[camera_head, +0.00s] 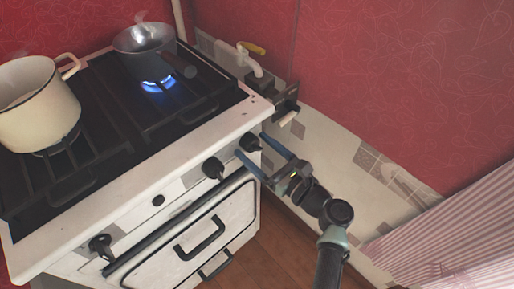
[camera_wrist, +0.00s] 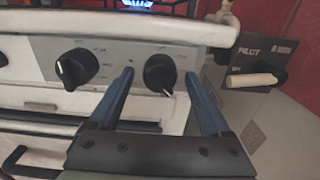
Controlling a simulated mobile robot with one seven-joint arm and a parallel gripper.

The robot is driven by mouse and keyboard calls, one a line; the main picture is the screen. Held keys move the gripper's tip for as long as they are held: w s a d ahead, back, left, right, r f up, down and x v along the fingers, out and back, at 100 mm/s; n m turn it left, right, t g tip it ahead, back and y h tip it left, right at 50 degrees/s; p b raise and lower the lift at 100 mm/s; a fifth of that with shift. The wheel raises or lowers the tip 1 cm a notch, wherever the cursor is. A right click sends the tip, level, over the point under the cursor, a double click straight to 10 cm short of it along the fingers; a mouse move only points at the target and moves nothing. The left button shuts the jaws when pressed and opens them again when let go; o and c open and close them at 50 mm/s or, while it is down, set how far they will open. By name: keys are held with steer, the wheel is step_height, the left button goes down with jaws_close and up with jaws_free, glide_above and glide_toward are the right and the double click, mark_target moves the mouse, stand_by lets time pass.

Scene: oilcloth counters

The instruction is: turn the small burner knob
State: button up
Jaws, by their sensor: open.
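Black round knobs line the white stove's front panel. The rightmost knob (camera_head: 250,142) is at the panel's right end; in the wrist view this knob (camera_wrist: 160,73) shows a white pointer mark aimed down and slightly right. My gripper (camera_head: 251,146) is open, its two blue fingers on either side of that knob; the wrist view also shows my gripper (camera_wrist: 159,75) straddling it. I cannot tell whether the fingers touch it. A second knob (camera_wrist: 77,68) is to its left, outside the fingers; it also shows in the head view (camera_head: 213,168). No readable label tells which burner each knob serves.
A cream pot (camera_head: 37,103) stands at left. The oven handle (camera_head: 180,226) runs below the knobs.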

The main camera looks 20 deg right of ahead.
jaws_close()
stand_by(0.3)
